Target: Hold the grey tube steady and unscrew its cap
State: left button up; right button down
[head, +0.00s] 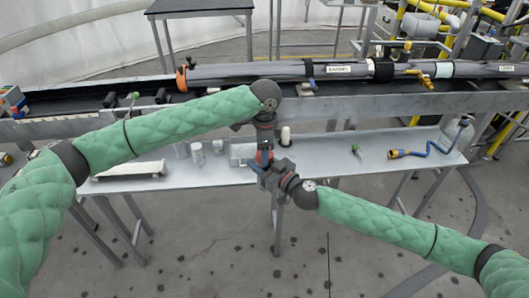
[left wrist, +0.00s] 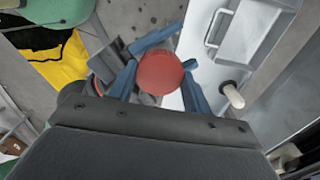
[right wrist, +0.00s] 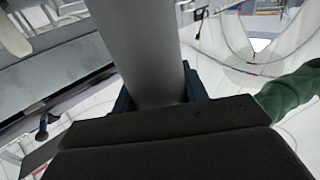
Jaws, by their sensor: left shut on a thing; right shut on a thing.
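The red round cap (left wrist: 160,72) shows end-on in the left wrist view. My left gripper (head: 264,150) is shut on it, with a blue finger on either side. The grey tube (right wrist: 146,50) runs up the middle of the right wrist view. My right gripper (head: 268,168) is shut around it, its dark blue fingers at the tube's two sides. In the head view the two grippers meet, left above right, in front of the shelf. They largely hide the tube and cap there, so I cannot tell how far the cap is turned.
A metal shelf (head: 345,168) lies just behind the grippers. On it are white jars (head: 197,153), a white tray (head: 130,171), a white-topped post (head: 285,136), a green-handled item (head: 357,151) and a blue hose (head: 436,148). A long grey pipe assembly (head: 235,72) lies on the rail behind. The floor in front is clear.

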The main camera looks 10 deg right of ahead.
pick_arm(q)
jog(key=shift+r, duration=0.75)
